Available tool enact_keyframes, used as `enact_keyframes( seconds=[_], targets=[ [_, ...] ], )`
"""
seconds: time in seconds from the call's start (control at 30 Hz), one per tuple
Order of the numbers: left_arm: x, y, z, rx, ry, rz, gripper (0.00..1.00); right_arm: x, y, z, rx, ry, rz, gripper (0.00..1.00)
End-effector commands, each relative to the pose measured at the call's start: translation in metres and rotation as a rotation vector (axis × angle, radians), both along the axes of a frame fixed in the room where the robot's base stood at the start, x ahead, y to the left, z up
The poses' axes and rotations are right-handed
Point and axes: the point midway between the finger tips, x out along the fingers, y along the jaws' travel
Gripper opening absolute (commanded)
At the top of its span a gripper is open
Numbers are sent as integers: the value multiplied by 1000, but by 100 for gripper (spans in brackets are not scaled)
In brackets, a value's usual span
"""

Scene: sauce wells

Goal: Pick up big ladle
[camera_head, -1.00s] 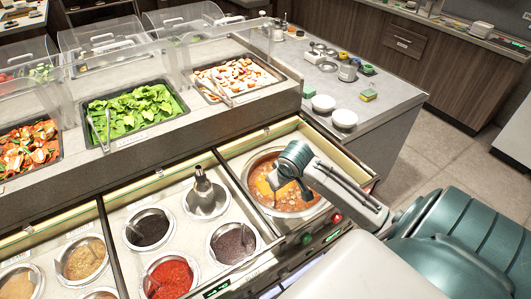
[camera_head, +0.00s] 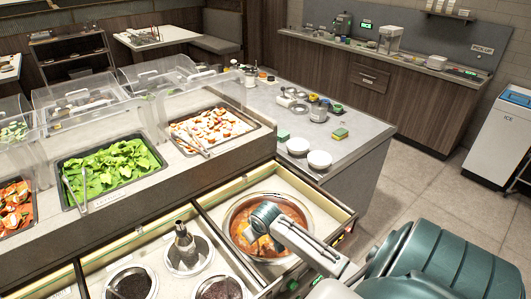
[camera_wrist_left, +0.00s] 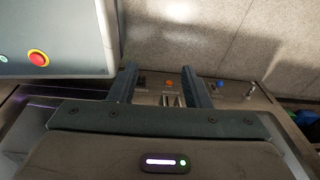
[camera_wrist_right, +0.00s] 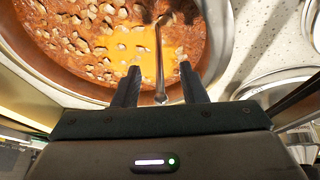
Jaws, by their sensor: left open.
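The big ladle's thin metal handle (camera_wrist_right: 159,62) stands between the fingers of my right gripper (camera_wrist_right: 158,78) in the right wrist view, with a gap on both sides. A dark part shows at its far end; its bowl is not clear. My right gripper (camera_head: 257,232) is over the large round pot (camera_head: 231,213) of chunky red-brown soup in the head view and hides most of the ladle. The pot (camera_wrist_right: 215,50) also fills the top of the right wrist view. My left gripper (camera_wrist_left: 159,75) is open and empty, pointing toward the floor, and is outside the head view.
Sauce wells (camera_head: 130,272) lie left of the pot, one holding an upright bottle-like metal item (camera_head: 185,242). Salad trays (camera_head: 108,168) under clear covers are behind. Two white bowls (camera_head: 319,159) stand on the side counter. Open floor (camera_head: 430,200) is at the right.

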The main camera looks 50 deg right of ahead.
Motion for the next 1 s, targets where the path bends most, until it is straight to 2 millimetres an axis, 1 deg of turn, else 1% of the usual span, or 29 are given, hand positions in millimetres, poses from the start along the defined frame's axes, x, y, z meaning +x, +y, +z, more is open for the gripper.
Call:
enact_keyframes(
  seconds=[0.1, 0.2, 0.33, 0.37, 0.5, 0.53, 0.57, 0.87, 0.93, 1.0],
  targets=[
    [-10, 0, 2, 0, 14, 0, 44, 3, -1, -8, 0, 1, 1, 38],
    [-18, 0, 1, 1, 24, 1, 44, 4, -1, -10, -2, 0, 1, 38],
    [-23, 0, 0, 1, 31, 1, 44, 3, -1, -10, -2, 0, 1, 38],
    [-23, 0, 0, 1, 31, 1, 44, 3, -1, -10, -1, 0, 2, 36],
    [-23, 0, 0, 1, 30, 1, 44, 3, -1, -10, 0, 0, 1, 9],
    [-22, 0, 0, 1, 30, 1, 44, 3, -1, -10, 0, 0, 1, 3],
    [-22, 0, 0, 1, 30, 1, 44, 3, -1, -10, 0, 0, 1, 0],
    [-17, 0, 0, 1, 24, 1, 44, 4, -1, -9, -2, -1, 2, 0],
    [-17, 0, -1, 1, 23, 1, 44, 4, -1, -5, -2, -2, 2, 0],
    [-17, 0, -4, 1, 23, 1, 44, 5, -2, 3, -2, -4, 2, 0]
  ],
)
